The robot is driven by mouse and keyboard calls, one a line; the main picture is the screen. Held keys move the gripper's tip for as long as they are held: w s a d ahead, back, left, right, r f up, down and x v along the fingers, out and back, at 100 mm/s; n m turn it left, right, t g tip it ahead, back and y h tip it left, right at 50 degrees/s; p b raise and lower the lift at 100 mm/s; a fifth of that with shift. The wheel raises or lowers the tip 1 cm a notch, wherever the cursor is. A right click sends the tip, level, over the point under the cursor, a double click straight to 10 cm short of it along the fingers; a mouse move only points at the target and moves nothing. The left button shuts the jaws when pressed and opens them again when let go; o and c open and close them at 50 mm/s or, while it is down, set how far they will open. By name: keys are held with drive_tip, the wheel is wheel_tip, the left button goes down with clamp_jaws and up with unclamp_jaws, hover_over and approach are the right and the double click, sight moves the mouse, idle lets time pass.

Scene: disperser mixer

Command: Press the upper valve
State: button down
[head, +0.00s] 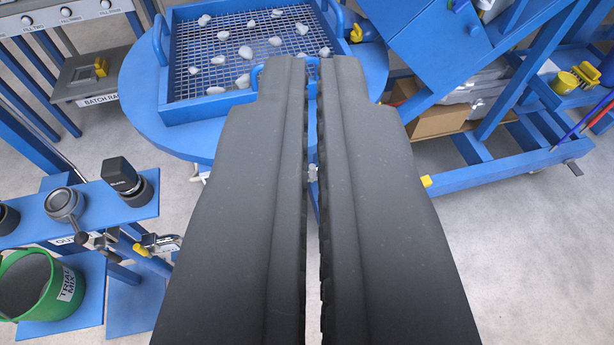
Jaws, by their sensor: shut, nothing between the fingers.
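I cannot tell for sure which part is the upper valve. At left, a metal fitting with a yellow lever (150,245) sits beside the blue shelf. My gripper (312,75) fills the middle of the head view, its two long dark fingers pointing away over the round blue table. The fingers are shut and empty, with only a thin slit showing between them. They hide part of the table and the floor behind them. The fitting lies to the left of my fingers, and I see no contact with it.
A blue mesh tray (158,90) with white lumps stands on the round blue table (140,95). Left are a blue shelf (100,222) with dark round parts and a green bucket (22,282). Right is a blue frame with a cardboard box (430,118). Grey floor is open at lower right.

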drive_tip(key=w+a+f+n+y+p, duration=0.1)
drive_tip(key=w+a+f, duration=0.2)
drive_tip(key=w+f, duration=0.35)
drive_tip(key=w+a+f+n+p, duration=0.1)
drive_tip(key=w+a+f+n, duration=0.1)
drive_tip(key=w+a+f, duration=0.4)
drive_tip(key=w+a+f+n+y+p, duration=0.1)
drive_tip(key=w+f+p, duration=0.1)
drive_tip(key=w+f, duration=0.45)
drive_tip(key=w+a+f+n+h+p, duration=0.1)
drive_tip(key=w+f, duration=0.3)
drive_tip(key=f, duration=0.3)
drive_tip(key=w+a+f+n+h+p, duration=0.1)
drive_tip(key=w+a+f+h, duration=0.15)
drive_tip(key=f, duration=0.35)
drive_tip(key=s+d+f+n+h+p, duration=0.1)
drive_tip(key=s+d+f+n+h, duration=0.1)
drive_tip(key=f, duration=0.8)
drive_tip(key=s+d+f+n+t+h+p, duration=0.1)
drive_tip(key=s+d+f+n+h+p, duration=0.1)
drive_tip(key=f+n, duration=0.4)
wheel_tip(320, 180, down, 5)
drive_tip(key=s+d, duration=0.1)
drive_tip(key=s, duration=0.1)
drive_tip(key=shift+s+r+t, duration=0.2)
drive_tip(key=shift+s+t, duration=0.1)
drive_tip(key=shift+s, duration=0.1)
